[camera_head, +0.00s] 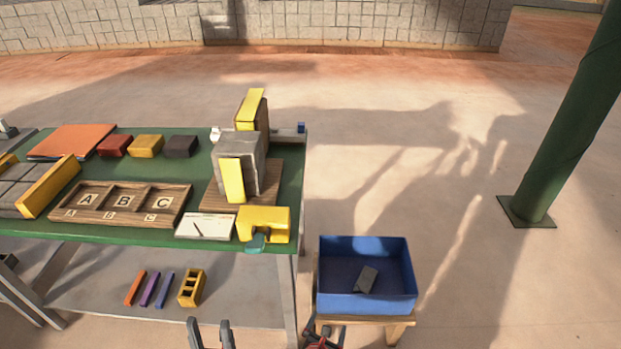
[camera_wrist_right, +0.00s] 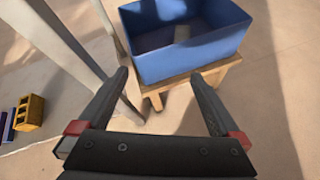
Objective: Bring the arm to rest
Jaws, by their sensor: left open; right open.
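My left gripper (camera_head: 209,323) shows at the bottom of the head view. Its two fingers are apart, with nothing between them, in front of the bench's lower shelf. My right gripper (camera_head: 323,333) is low in the head view, just left of and below the blue bin (camera_head: 367,304). In the right wrist view, its fingers (camera_wrist_right: 159,73) are spread and empty. They point toward the bin (camera_wrist_right: 190,63) and its wooden stand (camera_wrist_right: 182,86). A dark grey block (camera_head: 366,279) lies inside the bin.
The green bench (camera_head: 155,238) holds a yellow-and-grey press (camera_head: 248,165), a wooden A-B-C tray (camera_head: 178,214) and several coloured blocks. A bench leg (camera_wrist_right: 88,57) stands close to the right gripper's left. A green post (camera_head: 575,125) stands far right. Floor right of the bin is clear.

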